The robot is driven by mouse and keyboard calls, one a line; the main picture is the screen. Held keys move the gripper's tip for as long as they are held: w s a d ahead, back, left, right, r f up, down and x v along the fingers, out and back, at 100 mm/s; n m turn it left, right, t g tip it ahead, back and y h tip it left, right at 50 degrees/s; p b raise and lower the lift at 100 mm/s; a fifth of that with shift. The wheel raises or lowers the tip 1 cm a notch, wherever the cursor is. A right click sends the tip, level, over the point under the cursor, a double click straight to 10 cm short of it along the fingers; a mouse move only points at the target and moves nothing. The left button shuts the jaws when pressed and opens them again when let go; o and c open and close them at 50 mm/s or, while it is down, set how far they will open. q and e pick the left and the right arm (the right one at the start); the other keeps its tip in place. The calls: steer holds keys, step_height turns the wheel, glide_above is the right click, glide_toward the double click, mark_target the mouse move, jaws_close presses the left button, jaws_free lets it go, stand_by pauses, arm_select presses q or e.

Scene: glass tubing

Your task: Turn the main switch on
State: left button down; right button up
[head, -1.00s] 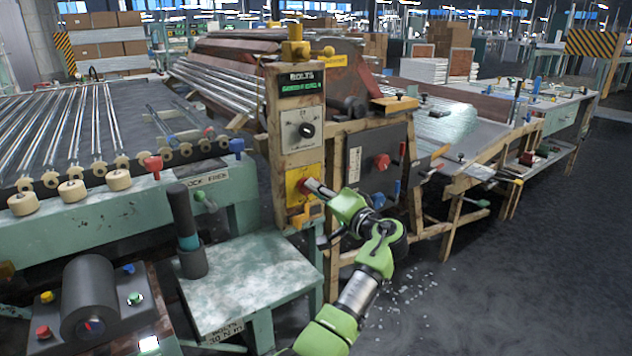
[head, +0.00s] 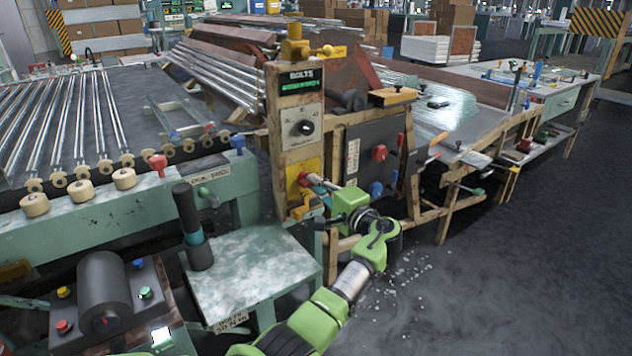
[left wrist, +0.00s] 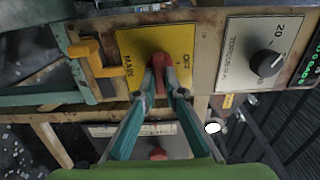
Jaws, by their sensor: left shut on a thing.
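The main switch is a red handle (left wrist: 158,60) on a yellow plate (left wrist: 130,42) marked MAIN and OFF in the left wrist view. In the head view the yellow plate (head: 293,178) sits low on the wooden control post, with the red handle (head: 304,179) at its front. My left gripper (left wrist: 160,78) is shut on the red handle, one teal finger on each side of it. In the head view my left gripper (head: 322,184) reaches the plate from the right. The fingers partly hide the handle's outer end. My right gripper is not in view.
A black dial (head: 305,127) and a green BOLTS display (head: 300,88) are above the switch. A yellow-orange lever (left wrist: 88,52) stands beside the plate. A dark box with a red knob (head: 379,153) is to the right.

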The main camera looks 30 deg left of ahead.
arm_select(q)
steer(key=shift+r, duration=0.1)
stand_by(0.3)
steer(key=c, duration=2.1)
jaws_free()
steer(key=shift+a, duration=0.1)
steer(key=shift+c, duration=0.2)
steer(key=v, duration=1.2)
